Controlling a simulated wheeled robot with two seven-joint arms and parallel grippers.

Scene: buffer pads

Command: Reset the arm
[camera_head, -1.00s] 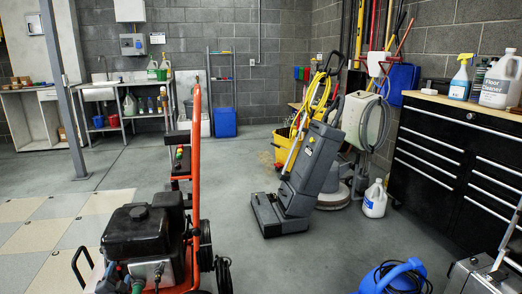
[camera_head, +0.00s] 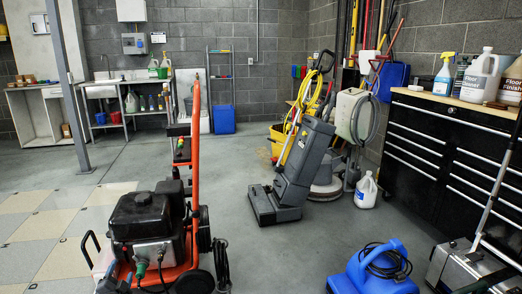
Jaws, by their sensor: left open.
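I cannot make out either gripper or either arm in the head view. No held object shows. The orange-framed machine with a black engine (camera_head: 142,216) stands in the lower left foreground, with its tall orange handle rising at the middle left. Nothing of mine is seen touching it.
A grey upright floor machine (camera_head: 304,165) stands near the middle, with a white jug (camera_head: 366,191) beside it. A blue machine (camera_head: 372,272) and a metal-sided machine (camera_head: 468,268) are at the lower right. A black drawer cabinet (camera_head: 445,150) lines the right. Grey floor is open between them.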

